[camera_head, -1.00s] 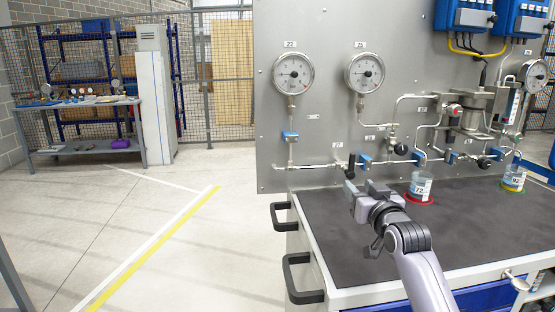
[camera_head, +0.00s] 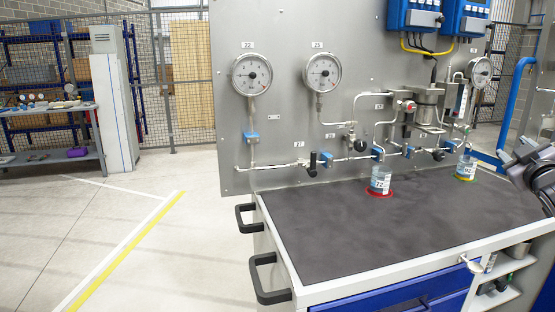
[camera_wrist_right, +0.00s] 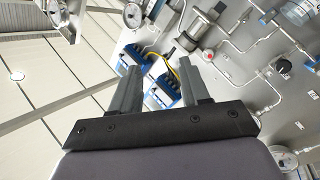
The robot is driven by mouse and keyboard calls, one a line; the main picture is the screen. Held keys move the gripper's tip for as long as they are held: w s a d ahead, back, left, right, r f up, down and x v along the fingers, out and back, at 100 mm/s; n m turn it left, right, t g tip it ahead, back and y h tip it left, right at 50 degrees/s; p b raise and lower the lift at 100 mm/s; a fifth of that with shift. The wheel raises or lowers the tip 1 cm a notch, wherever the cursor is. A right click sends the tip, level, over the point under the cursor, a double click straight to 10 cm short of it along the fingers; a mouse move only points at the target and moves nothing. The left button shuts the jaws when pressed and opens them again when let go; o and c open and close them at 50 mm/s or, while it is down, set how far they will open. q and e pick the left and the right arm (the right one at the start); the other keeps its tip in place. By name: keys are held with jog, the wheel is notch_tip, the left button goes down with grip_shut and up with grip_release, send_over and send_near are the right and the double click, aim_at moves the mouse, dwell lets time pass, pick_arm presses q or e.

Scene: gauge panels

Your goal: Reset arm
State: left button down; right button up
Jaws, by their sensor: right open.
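My right gripper (camera_head: 522,152) is at the right edge of the head view, raised beside the bench and partly cut off. In the right wrist view its two fingers (camera_wrist_right: 160,85) stand apart with nothing between them. That view looks up past them at blue boxes, pipes and gauges on the panel. The grey gauge panel (camera_head: 290,120) stands behind the bench with its dark mat (camera_head: 370,225). My left gripper is not in view.
A jar labelled 72 (camera_head: 381,180) stands on a red ring, and another jar (camera_head: 466,167) on a yellow one, at the mat's back. Black handles (camera_head: 262,280) stick out at the bench's left. The mat's front and middle are clear.

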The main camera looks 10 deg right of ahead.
jog(key=s+a+f+n+g+y, duration=0.1)
jog(key=s+a+f+n+y, duration=0.2)
jog(key=f, duration=0.7)
jog(key=s+a+f+n+g+y, duration=0.1)
jog(key=s+a+f, duration=0.1)
jog(key=a+f, duration=0.5)
jog(key=s+a+f+n+g+y, duration=0.1)
jog(key=s+a+f+n+y, duration=0.15)
jog(key=f, duration=0.95)
jog(key=s+a+f+n+g+y, duration=0.1)
jog(key=s+a+f+g, duration=0.1)
jog(key=s+a+f, duration=0.4)
jog(key=s+a+f+g+y, duration=0.15)
jog(key=s+f, duration=0.25)
jog(key=s, duration=0.4)
jog(key=s+a+f+n+g+y, duration=0.1)
jog(key=s+a+f+g, duration=0.1)
jog(key=s+a+f, duration=0.4)
jog(key=s+a+f+m+t, duration=0.1)
jog(key=s+a+m, duration=0.1)
jog(key=a+m, duration=0.7)
jog(key=shift+s+a+f+t, duration=0.15)
jog(key=shift+a+f+t, duration=0.2)
jog(key=shift+a, duration=2.45)
jog(key=shift+m, duration=0.25)
